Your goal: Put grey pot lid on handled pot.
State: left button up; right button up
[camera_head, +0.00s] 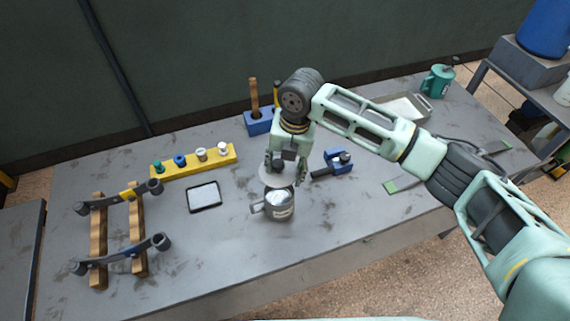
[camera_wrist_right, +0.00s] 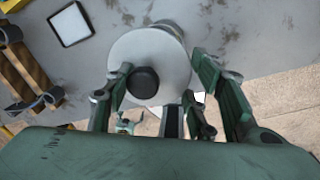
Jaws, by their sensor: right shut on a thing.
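The grey pot lid (camera_wrist_right: 176,66) is a pale round disc with a black knob (camera_wrist_right: 142,83). In the head view the lid (camera_head: 268,176) hangs under my right gripper (camera_head: 285,166), which is shut on it. The handled pot (camera_head: 281,207) is a grey metal pot standing upright on the table, its handle to the left. The lid is above and slightly behind the pot, and the pot's opening still shows. In the right wrist view the lid hides most of the pot (camera_wrist_right: 169,25). My left gripper is not in view.
A blue clamp-like tool (camera_head: 338,162) lies just right of the pot. A white-topped tray (camera_head: 204,197) and a yellow rack (camera_head: 194,162) with several pegs are left. A wooden rack (camera_head: 137,226) with dark bars stands far left. Bare table (camera_head: 220,255) surrounds the pot's front.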

jog(key=shift+w+p, duration=0.1)
jog(key=shift+p, duration=0.25)
jog(key=shift+f+b, duration=0.55)
jog(key=shift+f, duration=0.2)
jog(key=shift+f+b, duration=1)
jog(key=shift+f, duration=0.85)
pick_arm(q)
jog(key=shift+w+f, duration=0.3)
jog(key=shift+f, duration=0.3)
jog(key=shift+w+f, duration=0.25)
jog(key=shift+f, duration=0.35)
pick_arm(e)
jog(key=shift+f, duration=0.2)
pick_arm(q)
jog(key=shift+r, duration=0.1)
pick_arm(e)
jog(key=shift+f, duration=0.4)
jog(key=shift+f, duration=0.2)
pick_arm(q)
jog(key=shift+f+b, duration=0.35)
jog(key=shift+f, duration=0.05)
pick_arm(e)
jog(key=shift+f, duration=0.65)
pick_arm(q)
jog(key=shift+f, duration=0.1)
pick_arm(e)
jog(key=shift+f, duration=0.2)
